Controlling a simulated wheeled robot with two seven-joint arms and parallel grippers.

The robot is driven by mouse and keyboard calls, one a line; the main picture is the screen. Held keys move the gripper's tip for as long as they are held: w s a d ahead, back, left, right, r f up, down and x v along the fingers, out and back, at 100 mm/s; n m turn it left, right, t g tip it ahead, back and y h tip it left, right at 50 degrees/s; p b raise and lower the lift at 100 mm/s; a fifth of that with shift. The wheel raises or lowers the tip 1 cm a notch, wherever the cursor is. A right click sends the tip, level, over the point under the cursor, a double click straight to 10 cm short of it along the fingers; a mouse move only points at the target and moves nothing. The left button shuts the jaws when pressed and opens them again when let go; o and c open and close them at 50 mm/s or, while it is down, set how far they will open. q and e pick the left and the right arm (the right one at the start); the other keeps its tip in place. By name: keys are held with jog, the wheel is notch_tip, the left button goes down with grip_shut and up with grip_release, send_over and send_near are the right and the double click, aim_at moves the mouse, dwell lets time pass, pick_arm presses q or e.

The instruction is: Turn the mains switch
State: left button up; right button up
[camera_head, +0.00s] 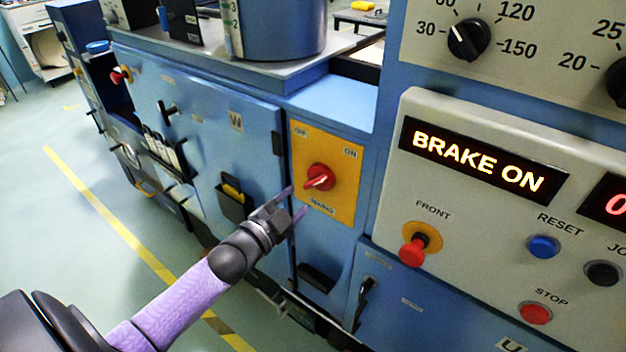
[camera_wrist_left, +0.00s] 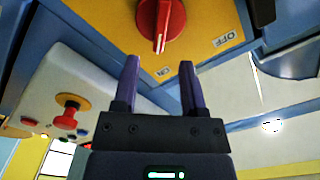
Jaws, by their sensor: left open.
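The mains switch (camera_head: 319,177) is a red rotary knob on a yellow plate (camera_head: 340,205) marked OFF at upper left, ON at upper right and MAINS below. In the left wrist view, the knob (camera_wrist_left: 160,22) is at the top, the white line on its handle running down toward the ON label (camera_wrist_left: 165,71). My left gripper (camera_head: 297,200) is open and empty, its purple fingers pointing at the plate, just left of and below the knob. In the wrist view the fingertips (camera_wrist_left: 158,64) stop short of the knob, apart from it. My right gripper is out of view.
A control panel with a lit BRAKE ON display (camera_head: 484,160) stands to the right, with a red FRONT knob (camera_head: 412,250), a blue RESET button (camera_head: 543,246) and a red STOP button (camera_head: 535,313). Blue cabinet doors (camera_head: 200,130) lie to the left. The floor at left is clear.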

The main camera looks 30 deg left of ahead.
aim_at(313, 185)
pick_arm(q)
jog(key=w, duration=0.3)
jog(key=w+b, duration=0.1)
jog(key=w, duration=0.2)
jog(key=shift+d+f, duration=0.1)
jog(key=shift+d, duration=0.1)
grip_shut()
